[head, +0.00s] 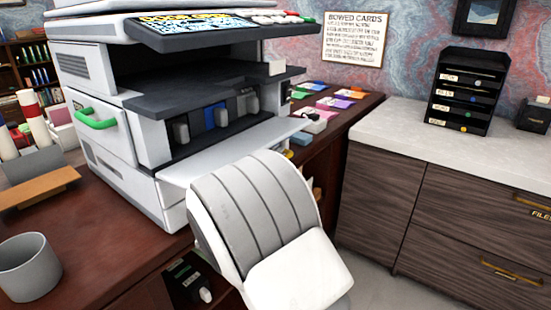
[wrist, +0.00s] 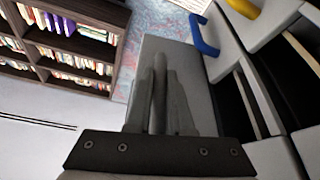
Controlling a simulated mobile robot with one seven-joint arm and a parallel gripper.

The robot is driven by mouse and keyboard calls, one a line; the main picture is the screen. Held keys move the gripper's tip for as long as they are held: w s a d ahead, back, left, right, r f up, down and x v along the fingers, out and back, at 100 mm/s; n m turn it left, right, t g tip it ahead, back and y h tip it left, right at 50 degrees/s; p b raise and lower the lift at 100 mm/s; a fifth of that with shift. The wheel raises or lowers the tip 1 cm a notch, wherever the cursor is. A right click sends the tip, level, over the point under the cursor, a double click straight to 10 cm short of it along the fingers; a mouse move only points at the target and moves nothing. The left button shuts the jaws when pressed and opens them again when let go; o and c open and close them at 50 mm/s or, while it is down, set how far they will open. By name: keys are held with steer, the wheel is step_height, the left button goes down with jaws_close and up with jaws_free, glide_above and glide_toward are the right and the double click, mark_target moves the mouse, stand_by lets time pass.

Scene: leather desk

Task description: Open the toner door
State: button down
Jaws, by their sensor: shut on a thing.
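The copier (head: 110,130) stands on the wooden desk, with its front bay exposed. Grey, blue and dark toner cartridges (head: 215,116) show inside. A pale panel, which looks like the toner door (head: 232,152), is folded down and juts out below the bay, nearly level. My gripper is hidden behind my own arm in the head view. In the wrist view my gripper (wrist: 160,62) has its grey fingers close together against a grey panel (wrist: 192,75), apparently the same door. The fingers are shut on it, but the exact contact is not clear.
A green handle (head: 97,118) is on the copier's left side. A blue handle (wrist: 205,38) shows in the wrist view. A grey cup (head: 30,268) stands on the desk at lower left. A counter (head: 410,140) is at right.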

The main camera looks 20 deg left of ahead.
steer(key=shift+a+f+m+b, duration=0.25)
steer(key=shift+a+m+b, duration=0.05)
steer(key=shift+a+m, duration=0.2)
steer(key=shift+w, duration=0.1)
steer(key=c, duration=1.1)
jaws_free()
steer(key=p+v, duration=0.3)
steer(key=v, duration=1.4)
steer(key=shift+a+f, duration=0.25)
